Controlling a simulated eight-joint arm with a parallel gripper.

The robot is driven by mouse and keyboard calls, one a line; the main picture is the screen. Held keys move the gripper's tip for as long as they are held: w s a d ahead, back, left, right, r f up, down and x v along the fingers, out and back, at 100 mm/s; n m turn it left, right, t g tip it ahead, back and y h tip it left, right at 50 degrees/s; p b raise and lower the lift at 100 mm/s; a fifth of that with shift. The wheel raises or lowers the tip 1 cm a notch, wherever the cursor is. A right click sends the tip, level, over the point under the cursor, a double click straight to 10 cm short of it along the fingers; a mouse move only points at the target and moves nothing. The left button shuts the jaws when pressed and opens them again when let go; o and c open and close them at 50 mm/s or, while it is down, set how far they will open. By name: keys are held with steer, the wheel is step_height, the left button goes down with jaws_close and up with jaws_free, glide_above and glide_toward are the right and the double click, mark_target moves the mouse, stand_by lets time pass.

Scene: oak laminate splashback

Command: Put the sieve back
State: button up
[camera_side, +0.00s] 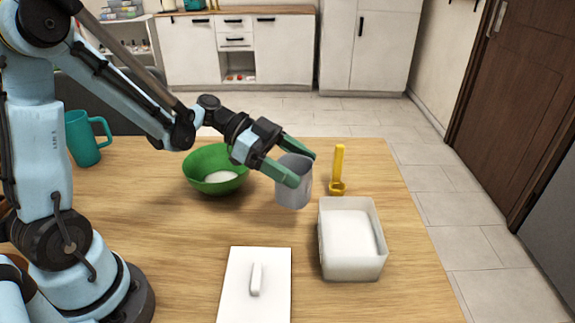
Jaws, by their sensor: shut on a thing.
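The sieve (293,186) appears as a grey, cup-shaped vessel near the middle of the table. My gripper (305,168) is shut on it, with one green finger on its near side and the other on its far side. The sieve looks nearly upright. I cannot tell whether its bottom touches the table, and its inside is mostly hidden. A green bowl (207,163) with white powder in it stands just left of the sieve, behind my gripper.
A white open box (350,262) filled with white powder stands to the right. A yellow scoop (339,163) is behind it. A white lid (240,290) with a handle lies in front. A teal mug (83,140) stands at the left. The wooden table (410,240) is bare along its right edge.

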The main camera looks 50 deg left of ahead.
steer(key=shift+w+a+f, duration=0.55)
steer(key=shift+a+f, duration=0.3)
steer(key=shift+f, duration=0.45)
steer(key=shift+w+a+f, duration=0.55)
steer(key=shift+a+f, duration=0.35)
steer(key=shift+f, duration=0.35)
steer(key=shift+w+a+f, duration=0.55)
steer(key=shift+a+f, duration=0.3)
steer(key=shift+f, duration=0.45)
steer(key=shift+f, duration=0.1)
steer(key=o, duration=1.1)
